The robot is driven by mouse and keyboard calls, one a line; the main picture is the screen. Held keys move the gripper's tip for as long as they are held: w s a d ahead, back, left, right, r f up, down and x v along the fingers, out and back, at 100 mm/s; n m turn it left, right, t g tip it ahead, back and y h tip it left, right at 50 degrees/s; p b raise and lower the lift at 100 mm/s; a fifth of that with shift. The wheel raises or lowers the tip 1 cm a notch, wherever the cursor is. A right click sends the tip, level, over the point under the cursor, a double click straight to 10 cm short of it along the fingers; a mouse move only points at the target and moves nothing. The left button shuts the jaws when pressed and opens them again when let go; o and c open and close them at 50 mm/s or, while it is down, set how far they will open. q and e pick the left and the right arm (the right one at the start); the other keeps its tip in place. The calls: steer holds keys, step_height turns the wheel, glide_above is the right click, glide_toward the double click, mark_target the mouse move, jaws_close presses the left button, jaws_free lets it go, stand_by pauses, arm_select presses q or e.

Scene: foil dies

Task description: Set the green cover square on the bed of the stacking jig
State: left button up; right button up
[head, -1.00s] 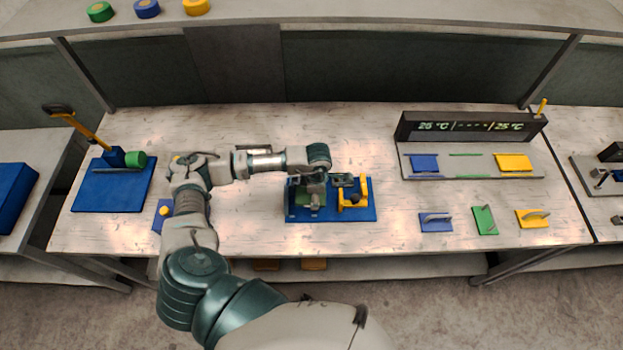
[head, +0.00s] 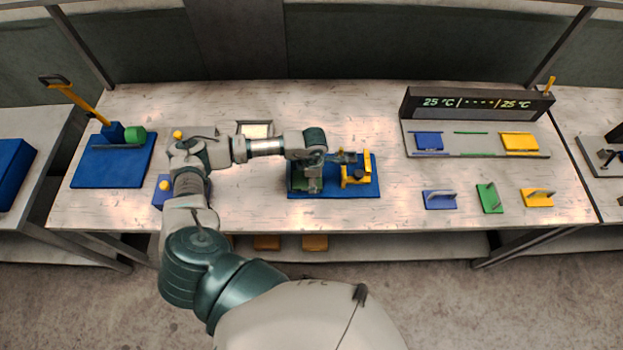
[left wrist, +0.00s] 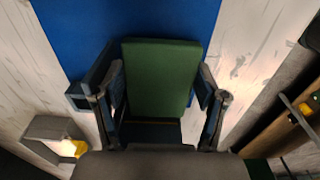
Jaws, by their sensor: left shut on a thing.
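The stacking jig (head: 365,190) is a blue plate with yellow fittings (head: 356,172) on its right half, at the middle of the bench. My left gripper (head: 313,186) is over its left half. In the left wrist view the gripper (left wrist: 160,98) is shut on the green cover (left wrist: 163,75), a flat green plate between its two fingers. The cover lies over the blue of the jig and looks roughly in line with it. The gripper hides much of it in the head view, and I cannot tell whether it touches the bed. My right gripper is out of view.
A display unit (head: 475,103) with a grey tray stands at the back right. Handled blue (head: 439,200), green (head: 490,198) and yellow (head: 537,197) plates lie in front of it. A blue board (head: 113,170) with a yellow-handled lever is at the left.

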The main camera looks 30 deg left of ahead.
arm_select(q)
steer(key=shift+w+f, duration=0.15)
steer(key=shift+f, duration=0.45)
steer(key=shift+c, duration=0.4)
steer(key=o, duration=1.8)
steer(key=shift+d, duration=0.1)
steer(key=shift+w+r, duration=0.15)
steer(key=shift+r, duration=0.2)
steer(key=r, duration=0.3)
steer(key=shift+w+r, duration=0.2)
steer(key=shift+w, duration=0.2)
steer(key=r, duration=0.1)
steer(key=s+r, duration=0.1)
steer(key=r, duration=0.1)
steer(key=shift+d+r, duration=0.1)
steer(key=shift+r, duration=0.2)
steer(key=shift+d+r, duration=0.15)
steer(key=shift+r, duration=0.05)
steer(key=shift+s, duration=0.1)
